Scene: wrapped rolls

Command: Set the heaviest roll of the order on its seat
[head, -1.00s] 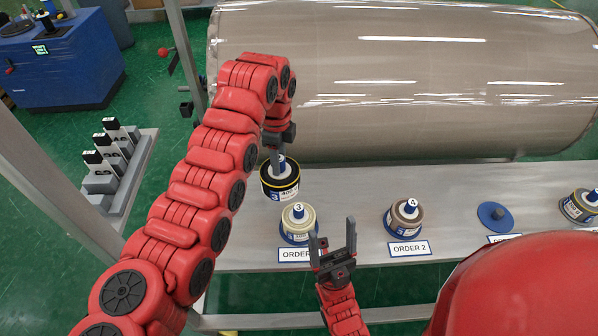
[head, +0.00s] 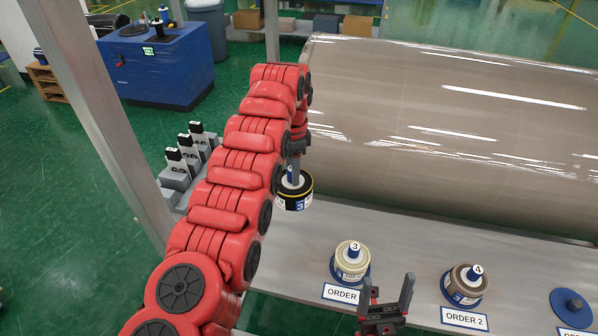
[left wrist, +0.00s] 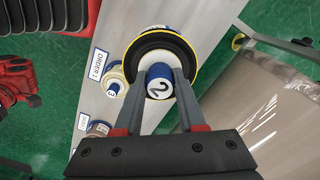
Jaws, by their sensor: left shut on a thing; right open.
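A black roll (head: 294,194) with a yellow rim hangs from my left gripper (head: 292,172) near the bench's left end. My left gripper is shut on its blue knob, numbered 2 in the left wrist view (left wrist: 159,86). A cream roll (head: 350,262) with knob 3 sits on a blue seat behind the ORDER 1 sign (left wrist: 97,65). A brown roll (head: 464,286) with knob 4 sits on a blue seat behind the ORDER 2 sign (head: 464,318). An empty blue seat (head: 572,310) with a peg is at the right. My right gripper (head: 388,290) is open and empty, before the bench.
A large wrapped brown roll (head: 450,130) lies behind the bench (head: 400,232). A grey post (head: 100,110) stands at the left. Behind it are a grey stand (head: 178,172) with several upright black-and-white pieces and a blue machine (head: 160,68).

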